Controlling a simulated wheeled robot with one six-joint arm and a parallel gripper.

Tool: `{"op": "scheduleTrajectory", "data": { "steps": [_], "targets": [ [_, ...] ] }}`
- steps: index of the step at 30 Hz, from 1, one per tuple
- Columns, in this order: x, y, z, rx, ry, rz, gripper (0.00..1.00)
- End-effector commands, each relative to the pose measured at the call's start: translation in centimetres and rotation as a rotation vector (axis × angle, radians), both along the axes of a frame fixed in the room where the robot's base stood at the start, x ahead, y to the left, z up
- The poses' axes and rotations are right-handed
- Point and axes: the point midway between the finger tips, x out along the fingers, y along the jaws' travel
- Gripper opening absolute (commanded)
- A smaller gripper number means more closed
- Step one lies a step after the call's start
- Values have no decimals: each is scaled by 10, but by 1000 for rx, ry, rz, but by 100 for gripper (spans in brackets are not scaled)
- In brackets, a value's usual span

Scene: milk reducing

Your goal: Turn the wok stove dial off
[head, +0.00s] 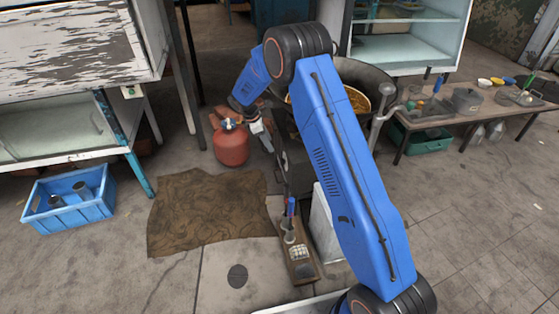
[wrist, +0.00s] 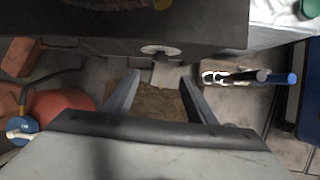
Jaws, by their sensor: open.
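The wok stove (head: 297,165) is a dark box beneath a large wok (head: 368,82), partly hidden by my arm in the head view. In the wrist view the dark stove body (wrist: 90,22) spans the top. Its dial (wrist: 160,50) shows as a pale disc with a light grey tab below it. My gripper (wrist: 159,80) is open, with one finger on each side of the tab in the picture. I see no contact with the dial. My gripper (head: 262,132) also shows in the head view, beside the stove, where the dial is hidden.
A red gas bottle (head: 231,144) stands left of the stove; it also shows in the wrist view (wrist: 58,112). A brown mat (head: 205,212) lies in front. A narrow tray (head: 303,272) holds small items. A blue crate (head: 72,203) is far left; a low table (head: 455,120) is right.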

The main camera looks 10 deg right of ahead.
Motion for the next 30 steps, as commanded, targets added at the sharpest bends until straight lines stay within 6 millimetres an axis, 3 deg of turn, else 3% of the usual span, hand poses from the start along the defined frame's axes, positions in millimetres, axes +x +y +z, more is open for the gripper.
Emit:
{"op": "scheduleTrajectory", "data": {
  "steps": [18,24,30],
  "targets": [
    [1,-43,-100,0,2,-4,51],
    [1,-51,-121,0,1,-1,51],
    [2,-54,-129,1,0,-1,51]
  ]
}}
